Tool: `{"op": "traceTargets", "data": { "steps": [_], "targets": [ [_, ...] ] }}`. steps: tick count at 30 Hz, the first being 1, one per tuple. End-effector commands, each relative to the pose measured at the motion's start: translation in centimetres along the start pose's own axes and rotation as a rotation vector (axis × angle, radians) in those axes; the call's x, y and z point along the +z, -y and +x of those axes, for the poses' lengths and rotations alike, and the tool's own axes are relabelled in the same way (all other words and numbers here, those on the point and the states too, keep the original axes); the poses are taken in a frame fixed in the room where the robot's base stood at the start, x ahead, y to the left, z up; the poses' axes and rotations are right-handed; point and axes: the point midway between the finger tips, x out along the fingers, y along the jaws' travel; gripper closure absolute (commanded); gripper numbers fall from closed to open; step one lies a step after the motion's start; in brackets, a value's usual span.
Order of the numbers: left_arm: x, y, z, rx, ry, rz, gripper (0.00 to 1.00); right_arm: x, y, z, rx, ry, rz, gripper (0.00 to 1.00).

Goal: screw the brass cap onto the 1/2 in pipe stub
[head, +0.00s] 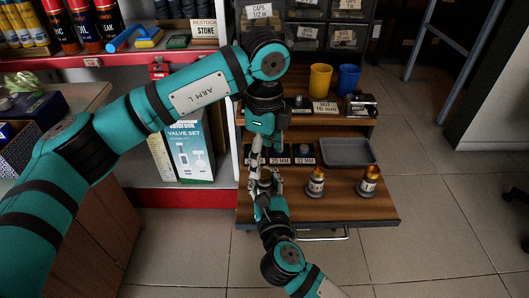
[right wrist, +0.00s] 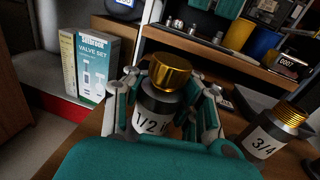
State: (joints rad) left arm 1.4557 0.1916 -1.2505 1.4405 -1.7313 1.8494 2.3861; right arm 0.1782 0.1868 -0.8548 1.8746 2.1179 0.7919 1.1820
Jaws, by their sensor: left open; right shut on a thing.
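The 1/2 in pipe stub (right wrist: 150,121) stands upright in the right wrist view, dark with a white label. The fingers of my right gripper (right wrist: 164,103) are closed around its body from both sides. A smooth brass cap (right wrist: 171,74) is at the top of the stub; I cannot tell how far it is threaded on. In the head view my right gripper (head: 266,188) is at the left of the wooden board, and the fingers hide most of the stub. My left gripper (head: 259,158) points down just above it, open.
Two other brass-topped stubs (head: 316,182) (head: 369,180) stand to the right on the wooden board (head: 345,207). A grey tray (head: 348,152) lies behind them. A yellow cup (head: 320,77) and a blue cup (head: 347,79) stand on the shelf above. The board's right front is clear.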

Motion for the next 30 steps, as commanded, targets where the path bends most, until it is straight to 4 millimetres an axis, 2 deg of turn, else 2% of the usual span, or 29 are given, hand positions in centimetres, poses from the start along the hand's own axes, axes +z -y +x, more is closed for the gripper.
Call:
{"op": "traceTargets", "data": {
  "steps": [4, 7, 15, 21, 25, 30],
  "targets": [
    [0.0, 0.0, -0.4, -0.001, 0.0, 0.0, 0.22, 0.2, 0.0, 0.0, 0.0, 0.004, 0.001, 1.0],
    [0.0, 0.1, -1.5, -0.002, 0.001, 0.0, 0.22, 0.2, 0.0, 0.0, 0.0, 0.004, 0.001, 1.0],
    [0.0, 0.1, -7.2, -0.003, 0.001, -0.001, 0.22, 0.2, 0.0, 0.0, 0.0, 0.004, 0.001, 1.0],
    [0.0, 0.1, -10.6, -0.002, 0.001, -0.001, 0.22, 0.2, 0.0, 0.0, 0.0, 0.004, 0.001, 1.0],
    [0.0, 0.1, -11.7, 0.001, 0.0, 0.0, 0.22, 0.2, 0.0, 0.0, 0.0, 0.004, 0.001, 1.0],
    [0.0, 0.1, -12.0, 0.001, 0.0, 0.0, 0.22, 0.2, 0.0, 0.0, 0.0, 0.004, 0.001, 1.0]
  ]
}}
